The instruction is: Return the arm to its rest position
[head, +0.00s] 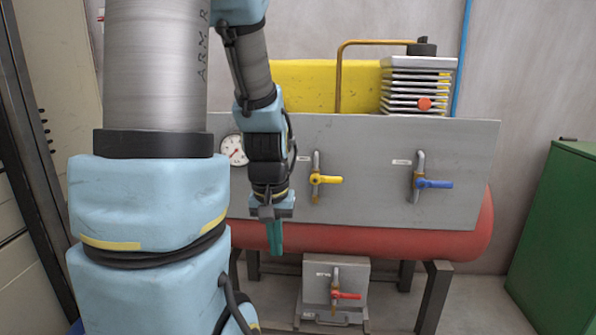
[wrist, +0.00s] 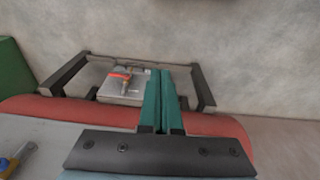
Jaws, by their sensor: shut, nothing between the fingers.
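My gripper (head: 276,237) hangs down in front of the grey panel, left of the yellow-handled valve in the head view. Its teal fingers are together with nothing between them. They also show in the wrist view (wrist: 160,98), side by side and closed. The gripper appears apart from the valves. My arm comes down from the top of the head view, and its large links cover the left part of the picture.
The grey panel (head: 370,205) carries a gauge (head: 233,150), a yellow-handled valve (head: 325,179) and a blue-handled valve (head: 433,184). Below are a red tank (head: 400,240) and a red-handled valve (head: 345,296). A green cabinet (head: 555,235) stands at right; the floor between is bare.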

